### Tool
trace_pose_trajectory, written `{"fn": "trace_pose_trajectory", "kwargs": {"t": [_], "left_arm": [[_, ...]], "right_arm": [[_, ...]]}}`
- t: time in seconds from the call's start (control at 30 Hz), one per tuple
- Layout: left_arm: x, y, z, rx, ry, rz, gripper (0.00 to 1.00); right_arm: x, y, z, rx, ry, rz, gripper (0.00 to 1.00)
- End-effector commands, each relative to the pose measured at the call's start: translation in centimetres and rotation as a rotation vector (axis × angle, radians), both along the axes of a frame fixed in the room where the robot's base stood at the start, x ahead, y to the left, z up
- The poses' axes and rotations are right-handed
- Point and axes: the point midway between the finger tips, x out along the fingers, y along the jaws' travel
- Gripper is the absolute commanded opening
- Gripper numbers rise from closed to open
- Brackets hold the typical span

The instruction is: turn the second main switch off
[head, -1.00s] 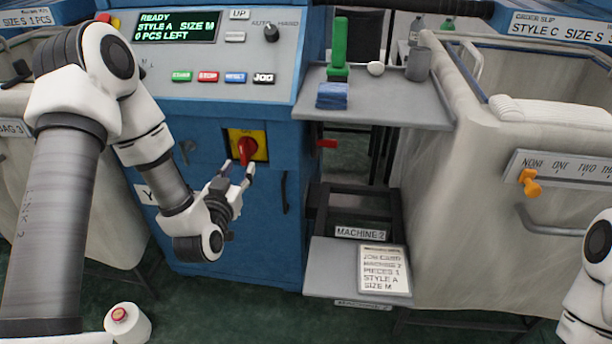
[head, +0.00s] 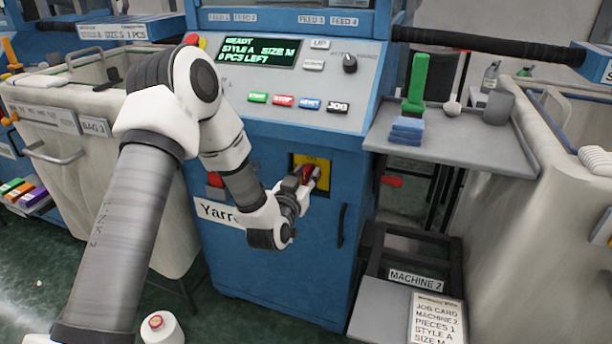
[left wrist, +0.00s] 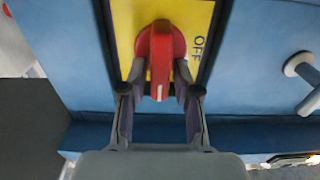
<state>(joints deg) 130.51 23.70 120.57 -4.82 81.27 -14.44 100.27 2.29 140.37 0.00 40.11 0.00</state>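The main switch is a red knob (head: 306,175) on a yellow plate (head: 323,163) on the front of the blue machine beside the MACHINE 2 sign. In the left wrist view the red knob (left wrist: 161,52) fills the top middle, and its narrow grip, with a pale mark, points down the picture. The word OFF is at the right of the plate (left wrist: 200,25). My left gripper (head: 304,180) is at the switch. In the left wrist view its fingers (left wrist: 160,75) are apart, one on each side of the grip; firm contact cannot be seen. My right gripper is out of view.
Above the switch is the control panel (head: 230,80) with several buttons. A grey shelf (head: 440,145) with small items juts out at the right. A cloth bin (head: 110,170) stands at the left.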

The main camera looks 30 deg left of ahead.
Motion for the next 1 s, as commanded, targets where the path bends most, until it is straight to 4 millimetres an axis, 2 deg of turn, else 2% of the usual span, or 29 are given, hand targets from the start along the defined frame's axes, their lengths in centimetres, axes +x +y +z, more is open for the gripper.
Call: {"fn": "trace_pose_trajectory", "kwargs": {"t": [0.07, 0.57, 1.0], "left_arm": [[0.0, 0.0, 0.0, 0.0, 0.0, 0.0, 0.0], [0.0, 0.1, -0.1, -0.054, -0.013, 0.0, 0.0], [-0.2, 0.6, -0.3, -0.364, -0.09, 0.001, 0.0]], "right_arm": [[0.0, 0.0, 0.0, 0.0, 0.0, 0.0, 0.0], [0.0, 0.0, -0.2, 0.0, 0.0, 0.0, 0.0], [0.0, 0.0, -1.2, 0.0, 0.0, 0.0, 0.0]]}}
